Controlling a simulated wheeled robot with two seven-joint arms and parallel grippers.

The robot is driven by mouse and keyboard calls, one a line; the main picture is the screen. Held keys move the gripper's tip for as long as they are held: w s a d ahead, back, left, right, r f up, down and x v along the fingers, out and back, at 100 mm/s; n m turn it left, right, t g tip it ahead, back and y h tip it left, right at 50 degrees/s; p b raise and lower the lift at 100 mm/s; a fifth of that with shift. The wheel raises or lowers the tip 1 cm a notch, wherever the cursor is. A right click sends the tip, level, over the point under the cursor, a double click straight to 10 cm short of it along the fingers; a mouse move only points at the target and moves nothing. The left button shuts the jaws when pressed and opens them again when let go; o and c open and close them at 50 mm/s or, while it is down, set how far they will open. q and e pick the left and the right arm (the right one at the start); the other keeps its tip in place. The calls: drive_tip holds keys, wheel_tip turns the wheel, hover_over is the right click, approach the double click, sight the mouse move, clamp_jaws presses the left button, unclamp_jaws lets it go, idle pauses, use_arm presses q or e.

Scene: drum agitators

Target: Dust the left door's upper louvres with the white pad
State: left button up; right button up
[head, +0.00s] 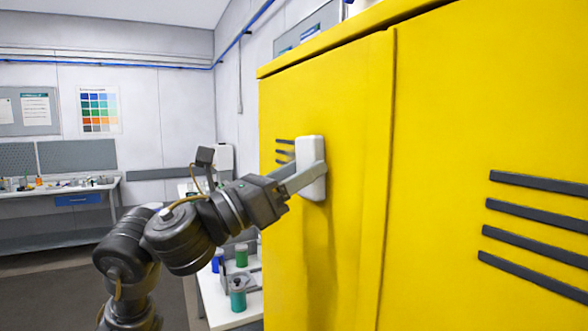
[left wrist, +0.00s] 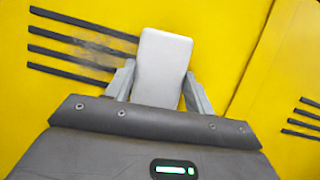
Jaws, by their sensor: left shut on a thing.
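The white pad (head: 310,158) is upright in my left gripper (head: 305,180), close against the yellow left door (head: 345,90). It also shows in the left wrist view (left wrist: 162,60), between the two grey fingers of the left gripper (left wrist: 158,88). The left door's dark upper louvres (head: 284,146) lie just left of the pad in the head view. In the left wrist view the louvres (left wrist: 65,52) run up to the pad's left side, with a dusty smudge (left wrist: 98,47) over their right part. Whether the pad touches the door I cannot tell. My right gripper is not in view.
The right door (head: 450,120) of the yellow cabinet has its own dark louvres (head: 535,215). A white bench (head: 222,310) with several coloured containers stands below my left arm. A workbench (head: 60,190) stands at the far left wall. Open floor lies at the lower left.

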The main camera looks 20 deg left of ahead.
use_arm(q)
drive_tip(key=shift+f, duration=0.15)
drive_tip(key=w+a+b, duration=0.1)
drive_tip(key=a+b, duration=0.1)
drive_tip(key=shift+w+b, duration=0.3)
drive_tip(key=shift+w, duration=0.1)
drive_tip(key=shift+w+a, duration=0.4)
drive_tip(key=shift+b, duration=0.3)
